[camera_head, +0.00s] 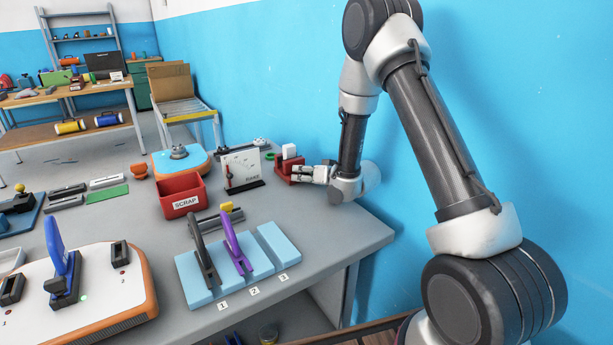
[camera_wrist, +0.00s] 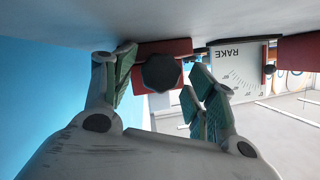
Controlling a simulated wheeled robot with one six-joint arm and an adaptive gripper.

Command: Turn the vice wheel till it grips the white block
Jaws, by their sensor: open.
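The red vice (camera_head: 283,172) stands at the back of the bench near the blue wall. The white block (camera_head: 289,151) sits upright at the top of the vice; whether the jaws touch it is too small to tell. My gripper (camera_head: 303,174) is at the vice's right side, low over the bench. In the wrist view, which is upside down, the dark faceted vice wheel (camera_wrist: 161,73) is in front of the red vice body (camera_wrist: 178,47). My gripper (camera_wrist: 158,84) is open, with one green-padded finger on each side of the wheel. I cannot tell whether either pad touches it.
A white dial board (camera_head: 240,169) stands left of the vice; it also shows in the wrist view (camera_wrist: 237,66). A red scrap bin (camera_head: 182,196) and a blue lever stand (camera_head: 240,268) are nearer. The bench's right part is clear.

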